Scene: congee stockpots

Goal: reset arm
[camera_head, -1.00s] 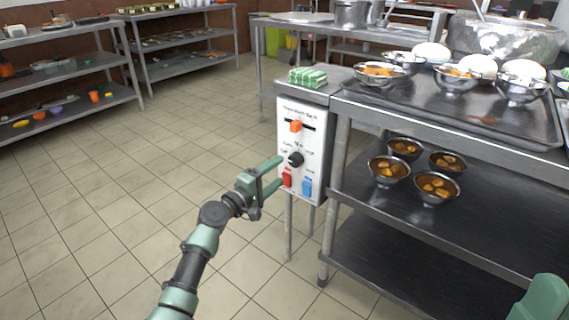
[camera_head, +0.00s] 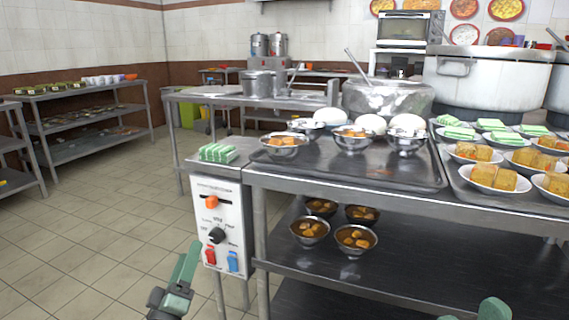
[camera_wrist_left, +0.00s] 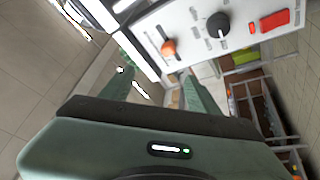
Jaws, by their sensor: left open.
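My left gripper (camera_head: 182,275) is at the bottom of the head view, in front of and to the left of the white control panel (camera_head: 222,228). Its green fingers are apart with nothing between them. In the left wrist view the two fingers (camera_wrist_left: 160,88) are also spread and empty, with the panel (camera_wrist_left: 190,30) beyond them. The panel carries an orange slider (camera_head: 211,202), a black knob (camera_head: 216,235), a red switch (camera_head: 210,256) and a blue switch (camera_head: 233,261).
A metal table with a dark tray (camera_head: 310,172) of bowls stands right of the panel, with more bowls on its lower shelf (camera_head: 400,240). Green folded cloths (camera_head: 218,153) lie above the panel. Large pots (camera_head: 485,80) stand behind. Tiled floor (camera_head: 100,230) at left is free.

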